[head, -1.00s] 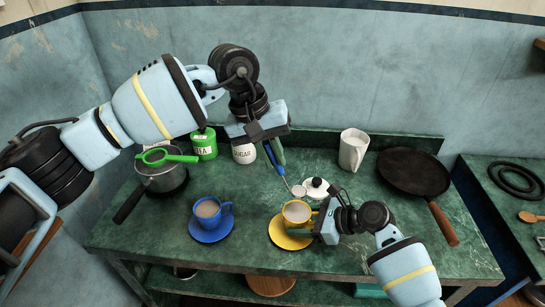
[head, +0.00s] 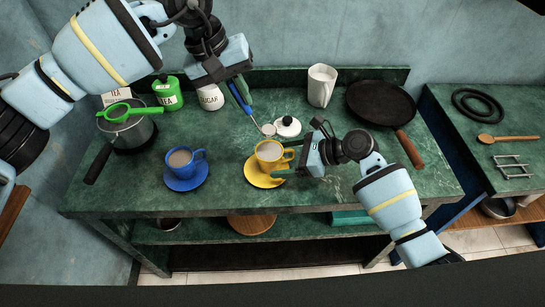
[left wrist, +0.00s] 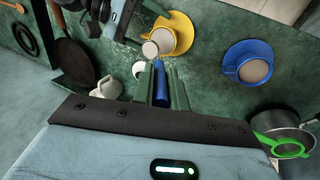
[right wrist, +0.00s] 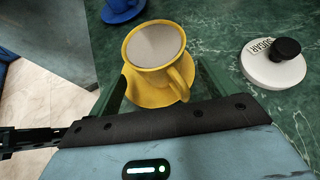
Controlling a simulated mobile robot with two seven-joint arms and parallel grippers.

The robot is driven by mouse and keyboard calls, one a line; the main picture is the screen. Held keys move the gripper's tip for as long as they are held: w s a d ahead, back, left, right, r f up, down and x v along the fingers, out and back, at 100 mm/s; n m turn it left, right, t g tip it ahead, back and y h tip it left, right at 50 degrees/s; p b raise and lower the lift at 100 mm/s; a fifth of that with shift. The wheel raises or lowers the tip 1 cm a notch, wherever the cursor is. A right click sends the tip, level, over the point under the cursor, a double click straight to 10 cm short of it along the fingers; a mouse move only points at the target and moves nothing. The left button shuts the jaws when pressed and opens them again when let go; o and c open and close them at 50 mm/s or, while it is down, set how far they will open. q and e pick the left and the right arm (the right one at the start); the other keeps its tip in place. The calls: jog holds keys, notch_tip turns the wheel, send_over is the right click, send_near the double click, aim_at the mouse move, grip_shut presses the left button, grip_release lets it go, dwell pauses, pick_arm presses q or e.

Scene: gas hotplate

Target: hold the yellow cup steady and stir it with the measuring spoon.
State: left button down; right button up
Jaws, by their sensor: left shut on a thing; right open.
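The yellow cup (head: 270,151) stands upright on a yellow saucer (head: 257,178), filled with a pale brown surface. The measuring spoon has a blue handle (left wrist: 161,84) and a round pale bowl (head: 269,130). My left gripper (head: 243,98) is shut on its handle, with the bowl hanging just behind the cup, outside its rim. The spoon also shows in the left wrist view, overlapping the cup's edge. My right gripper (head: 288,160) is open at the cup's right side. In the right wrist view its fingers lie either side of the cup's handle (right wrist: 182,78), apparently without gripping it.
A white sugar lid (head: 287,126) lies close behind the cup. A blue cup (head: 180,158) on a blue saucer stands left. A pot (head: 128,132) with a green strainer, green and white canisters, a white pitcher (head: 321,86) and a frying pan (head: 381,104) stand around the counter.

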jog(key=v, duration=0.8)
jog(key=shift+d+r, duration=0.2)
jog(key=shift+d, duration=0.1)
jog(key=shift+s, duration=0.15)
